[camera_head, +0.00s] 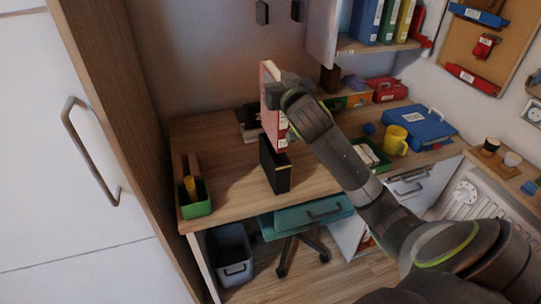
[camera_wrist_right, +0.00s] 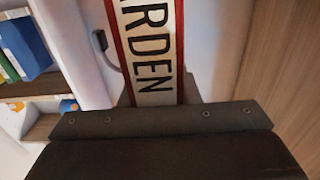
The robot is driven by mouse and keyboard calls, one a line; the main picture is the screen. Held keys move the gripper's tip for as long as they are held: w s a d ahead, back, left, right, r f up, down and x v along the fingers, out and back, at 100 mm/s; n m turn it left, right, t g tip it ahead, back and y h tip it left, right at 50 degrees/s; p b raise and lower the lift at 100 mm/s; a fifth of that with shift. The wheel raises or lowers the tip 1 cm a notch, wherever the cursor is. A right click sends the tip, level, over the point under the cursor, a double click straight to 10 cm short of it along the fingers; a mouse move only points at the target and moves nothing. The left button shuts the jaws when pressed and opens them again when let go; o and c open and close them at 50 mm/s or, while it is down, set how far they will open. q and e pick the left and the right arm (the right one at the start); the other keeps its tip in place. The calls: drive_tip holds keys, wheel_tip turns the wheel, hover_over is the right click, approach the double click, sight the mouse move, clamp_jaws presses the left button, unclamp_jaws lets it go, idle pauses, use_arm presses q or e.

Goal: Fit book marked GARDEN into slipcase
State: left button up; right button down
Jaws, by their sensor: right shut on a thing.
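The red book (camera_head: 271,118) is held upright in my right gripper (camera_head: 277,92), above the desk. In the right wrist view its spine (camera_wrist_right: 150,50) shows a white label with the letters "ARDEN" in black. My right gripper is shut on this book. The black slipcase (camera_head: 275,166) stands on the desk directly below the book. The book's lower end is at or just above the slipcase's top; I cannot tell whether they touch. My left gripper is not in view.
The wooden desk (camera_head: 225,160) holds a green box (camera_head: 196,206) at left. A yellow mug (camera_head: 395,140), a green tray (camera_head: 372,158) and a blue case (camera_head: 420,126) stand at right. A shelf with binders (camera_head: 383,20) hangs above. A tall cabinet (camera_head: 118,100) borders the left.

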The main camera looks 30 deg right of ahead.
sight(277, 131)
wheel_tip(277, 131, down, 12)
drive_tip(key=shift+d+r, duration=0.1)
drive_tip(key=shift+f+b, duration=0.45)
drive_tip(key=shift+f, duration=1.6)
drive_tip(key=c, duration=1.5)
unclamp_jaws()
drive_tip(key=shift+f, duration=0.2)
drive_tip(key=shift+c, duration=0.2)
drive_tip(key=o, duration=0.5)
drive_tip(key=shift+r, duration=0.1)
drive_tip(key=shift+c, duration=0.2)
drive_tip(key=shift+r, duration=0.15)
drive_tip(key=b+v, duration=0.1)
drive_tip(key=v, duration=1.1)
